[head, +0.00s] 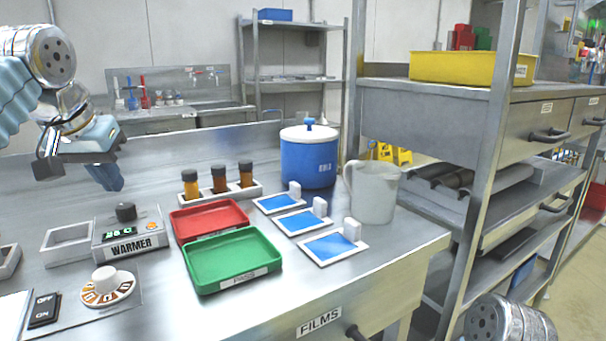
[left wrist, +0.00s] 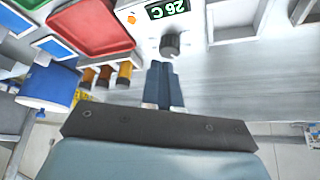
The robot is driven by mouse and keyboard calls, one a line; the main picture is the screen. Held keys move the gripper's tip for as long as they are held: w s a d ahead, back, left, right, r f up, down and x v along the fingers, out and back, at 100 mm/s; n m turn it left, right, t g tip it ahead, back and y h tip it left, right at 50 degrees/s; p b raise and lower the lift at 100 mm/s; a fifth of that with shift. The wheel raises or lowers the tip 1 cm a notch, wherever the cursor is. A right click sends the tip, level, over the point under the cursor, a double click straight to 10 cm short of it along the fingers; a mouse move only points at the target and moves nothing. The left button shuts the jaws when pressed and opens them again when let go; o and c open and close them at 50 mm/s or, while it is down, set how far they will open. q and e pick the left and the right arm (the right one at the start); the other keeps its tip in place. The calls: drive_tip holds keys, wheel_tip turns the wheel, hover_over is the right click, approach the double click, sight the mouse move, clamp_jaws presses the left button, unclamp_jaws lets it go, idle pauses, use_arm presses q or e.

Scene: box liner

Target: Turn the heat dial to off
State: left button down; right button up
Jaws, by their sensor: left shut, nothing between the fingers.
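The grey warmer box (head: 135,244) bears a black knob (head: 126,211), a lit green display and an orange button. In the left wrist view the black knob (left wrist: 170,45) is near the top middle, beside the display reading 26 C (left wrist: 167,8). A white dial (head: 105,280) on an orange-marked round plate sits in front of the warmer. Which of the two is the heat dial I cannot tell for sure. My left gripper (head: 114,185) is shut and empty, fingers pointing down above and behind the black knob. Its closed blue fingertips (left wrist: 160,66) show near the knob, apparently apart from it.
A black OFF/ON switch (head: 43,310) lies left of the white dial. Red (head: 208,219) and green (head: 232,259) trays stand right of the warmer. Behind them are a rack of brown bottles (head: 219,180), a blue pot (head: 308,160) and a white jug (head: 373,192).

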sight(126, 212)
idle(0.3)
use_arm(q)
drive_tip(key=f+n+y, duration=0.1)
drive_tip(key=n, duration=0.1)
drive_tip(key=f+n+y+b, duration=0.1)
drive_tip(key=f+n, duration=0.3)
drive_tip(key=shift+w+a+g+y+b, duration=0.25)
drive_tip(key=shift+a+g+y+b, duration=0.1)
drive_tip(key=shift+g+y, duration=0.05)
drive_tip(key=shift+f+b, duration=0.4)
drive_tip(key=shift+f, duration=0.1)
